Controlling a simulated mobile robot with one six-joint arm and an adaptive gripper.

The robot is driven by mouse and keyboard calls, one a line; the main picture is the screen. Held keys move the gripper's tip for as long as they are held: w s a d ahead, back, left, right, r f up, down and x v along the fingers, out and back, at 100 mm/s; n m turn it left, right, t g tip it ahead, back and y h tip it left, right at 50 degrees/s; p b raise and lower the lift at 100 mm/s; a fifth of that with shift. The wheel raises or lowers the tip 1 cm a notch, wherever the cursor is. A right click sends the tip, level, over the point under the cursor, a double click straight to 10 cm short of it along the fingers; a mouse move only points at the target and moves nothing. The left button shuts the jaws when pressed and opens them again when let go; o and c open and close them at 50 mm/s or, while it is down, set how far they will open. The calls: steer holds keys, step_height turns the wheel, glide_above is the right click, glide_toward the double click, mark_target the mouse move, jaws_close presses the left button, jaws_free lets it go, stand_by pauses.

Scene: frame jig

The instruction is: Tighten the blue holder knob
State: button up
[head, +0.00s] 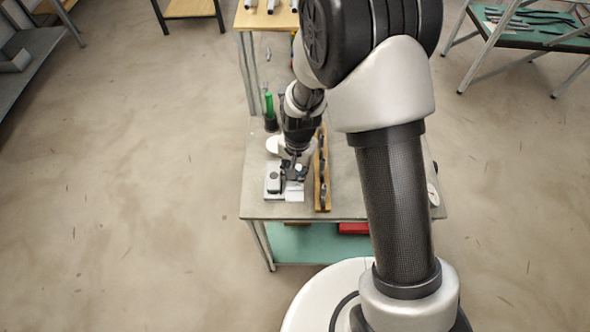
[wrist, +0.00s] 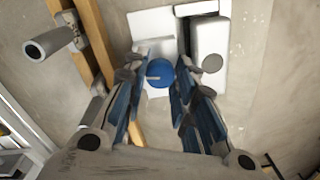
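The blue holder knob (wrist: 159,73) shows in the wrist view between my gripper's two fingers. It is round, with a pale line mark on its top. It belongs to a white holder fixture (wrist: 208,50) on the bench. My gripper (wrist: 156,80) is open around the knob, with a small gap visible on each side. In the head view my gripper (head: 294,172) points down over the white fixture (head: 273,183). The knob is hidden there behind the gripper.
A wooden rail (head: 322,180) with dark clamps stands just right of the fixture. A grey tube end (wrist: 48,43) shows near the rail in the wrist view. A green-topped object (head: 269,105) stands at the bench's back left. The bench's front left corner (head: 252,206) is bare.

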steer(key=o, duration=0.5)
steer(key=shift+r, duration=0.1)
steer(key=shift+s+d+r, duration=0.1)
steer(key=shift+r, duration=1.85)
steer(key=shift+s+d+r, duration=0.1)
steer(key=shift+r, duration=1.85)
